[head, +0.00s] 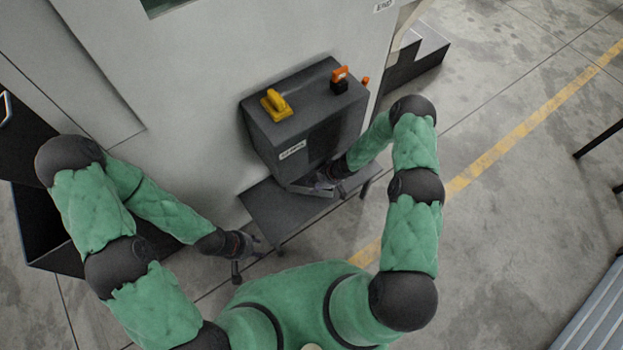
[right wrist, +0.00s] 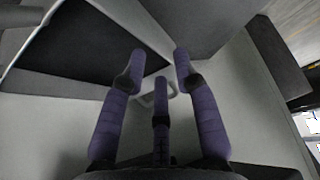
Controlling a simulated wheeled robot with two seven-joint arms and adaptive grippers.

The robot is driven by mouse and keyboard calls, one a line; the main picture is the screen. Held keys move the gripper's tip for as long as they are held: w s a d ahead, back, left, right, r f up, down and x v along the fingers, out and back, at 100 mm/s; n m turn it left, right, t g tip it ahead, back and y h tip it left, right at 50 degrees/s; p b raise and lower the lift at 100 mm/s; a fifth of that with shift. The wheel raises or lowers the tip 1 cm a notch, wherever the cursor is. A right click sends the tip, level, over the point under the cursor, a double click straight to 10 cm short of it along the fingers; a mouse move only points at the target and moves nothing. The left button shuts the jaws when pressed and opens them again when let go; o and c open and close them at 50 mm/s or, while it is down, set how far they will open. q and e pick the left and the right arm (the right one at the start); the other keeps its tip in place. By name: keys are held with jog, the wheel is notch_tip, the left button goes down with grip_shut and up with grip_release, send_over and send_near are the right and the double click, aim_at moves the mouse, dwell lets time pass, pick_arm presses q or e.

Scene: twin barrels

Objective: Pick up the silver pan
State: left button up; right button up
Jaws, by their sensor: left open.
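I cannot clearly make out a silver pan in either view. A small pale grey looped piece (right wrist: 172,90) shows behind my right fingers in the right wrist view; I cannot tell what it belongs to. My right gripper (head: 318,186) is at the dark shelf, just under the dark box. In the right wrist view its purple fingers (right wrist: 157,75) are spread apart, with nothing seen held between them. My left gripper (head: 248,262) is open and empty, low in front of the shelf's left end.
A dark box (head: 305,115) with a yellow handle (head: 276,104) and an orange switch (head: 340,75) juts from the pale machine wall (head: 185,75). The dark shelf (head: 275,212) is below it. A dark bin (head: 35,225) stands at left. Open floor with a yellow line lies at right.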

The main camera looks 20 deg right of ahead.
aim_at(309, 189)
jog(key=b+x, duration=0.2)
jog(key=x, duration=0.2)
jog(key=shift+s+d+f, duration=0.1)
jog(key=shift+a+f+b, duration=0.25)
jog(key=shift+f+b, duration=0.1)
jog(key=shift+f, duration=0.05)
jog(key=shift+r, duration=0.1)
jog(key=shift+f+b, duration=0.25)
jog(key=shift+b, duration=0.05)
dwell(0.4)
jog(key=shift+w, duration=0.2)
grip_shut()
